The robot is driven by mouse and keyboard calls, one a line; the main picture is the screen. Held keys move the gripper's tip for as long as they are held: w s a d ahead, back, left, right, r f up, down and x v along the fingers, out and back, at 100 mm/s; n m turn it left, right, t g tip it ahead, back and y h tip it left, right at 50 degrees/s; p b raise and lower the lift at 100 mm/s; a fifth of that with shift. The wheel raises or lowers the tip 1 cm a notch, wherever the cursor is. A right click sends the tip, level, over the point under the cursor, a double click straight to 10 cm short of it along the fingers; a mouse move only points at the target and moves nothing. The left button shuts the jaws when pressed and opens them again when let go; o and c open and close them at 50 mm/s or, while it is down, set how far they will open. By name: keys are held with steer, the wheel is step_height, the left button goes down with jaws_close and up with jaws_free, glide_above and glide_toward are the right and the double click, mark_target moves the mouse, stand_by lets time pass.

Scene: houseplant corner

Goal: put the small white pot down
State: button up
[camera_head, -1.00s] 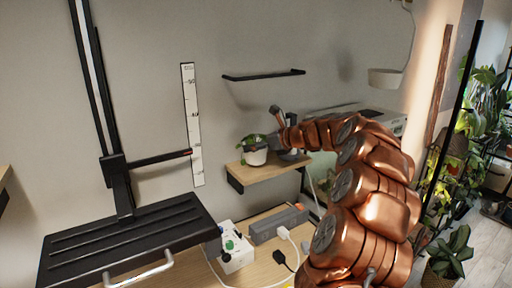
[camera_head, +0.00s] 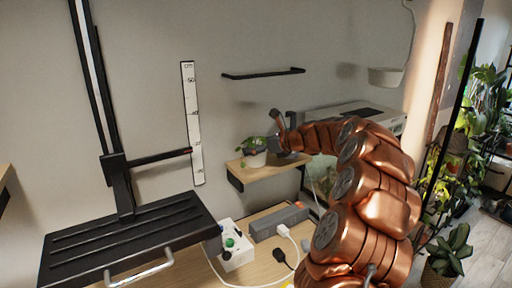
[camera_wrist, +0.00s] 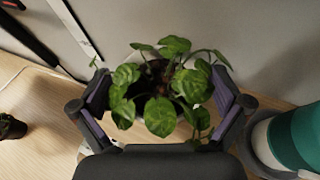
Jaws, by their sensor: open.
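The small white pot (camera_head: 255,161) with a leafy green plant stands on the small wooden wall shelf (camera_head: 268,171) in the head view, upright as far as I can see. My gripper (camera_head: 262,149) is at the pot from the right, with a dark finger across its upper part. In the wrist view my gripper (camera_wrist: 160,80) is open, with one finger on each side of the plant (camera_wrist: 165,90). The leaves hide most of the pot there, and I cannot tell whether a finger still touches it.
A ruler strip (camera_head: 192,120) is on the wall to the left. A black ridged platform (camera_head: 130,240) stands front left. A power strip (camera_head: 278,222) and cables lie on the lower wooden surface. A teal and white object (camera_wrist: 295,140) is close right of my gripper.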

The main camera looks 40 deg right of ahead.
steer(key=shift+r, duration=0.1)
steer(key=shift+s+d+r, duration=0.1)
steer(key=shift+s, duration=0.1)
steer(key=b+v, duration=0.2)
steer(key=v, duration=0.9)
steer(key=shift+s, duration=0.25)
steer(key=shift+d+r, duration=0.1)
steer(key=shift+s, duration=0.1)
